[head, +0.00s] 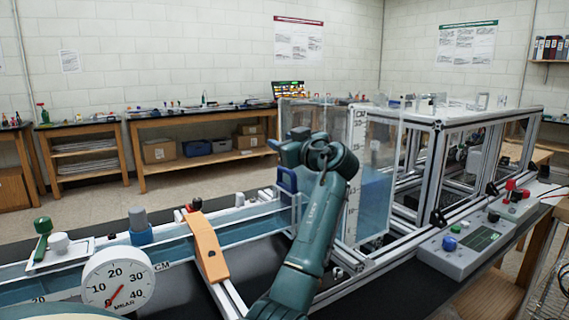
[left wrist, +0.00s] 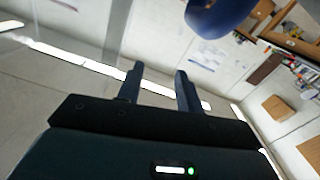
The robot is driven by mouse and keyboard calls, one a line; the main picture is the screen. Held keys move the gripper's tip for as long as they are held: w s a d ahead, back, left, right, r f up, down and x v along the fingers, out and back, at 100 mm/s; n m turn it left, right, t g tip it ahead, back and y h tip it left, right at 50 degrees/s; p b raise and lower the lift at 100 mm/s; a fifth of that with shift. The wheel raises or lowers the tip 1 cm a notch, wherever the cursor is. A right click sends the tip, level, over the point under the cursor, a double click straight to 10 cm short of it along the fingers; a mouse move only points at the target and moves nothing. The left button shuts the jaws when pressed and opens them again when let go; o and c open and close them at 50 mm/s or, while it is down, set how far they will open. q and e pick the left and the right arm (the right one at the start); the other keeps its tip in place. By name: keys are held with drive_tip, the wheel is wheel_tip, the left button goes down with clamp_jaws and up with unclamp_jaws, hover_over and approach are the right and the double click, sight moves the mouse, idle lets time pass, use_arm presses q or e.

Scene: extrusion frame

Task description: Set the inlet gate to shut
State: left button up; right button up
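A dark blue handle (head: 286,181), which looks like the inlet gate's, stands at the end of the water channel (head: 245,231) beside the clear tank (head: 372,185). My left arm partly covers this area, and I cannot tell the gate's setting. A rounded blue part (left wrist: 220,12), probably this handle, shows at the top of the left wrist view. My left gripper (left wrist: 159,70) has its two fingers apart with nothing between them. The handle is off to one side of the fingers, not between them. My right gripper is not in view.
An orange bridge piece (head: 206,246) straddles the channel. A dial gauge (head: 117,280) stands at the front left. A grey control box (head: 466,245) with coloured knobs sits at the right. An aluminium frame (head: 437,160) rises behind it.

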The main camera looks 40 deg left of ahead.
use_arm(q)
drive_tip(key=shift+r, duration=1.35)
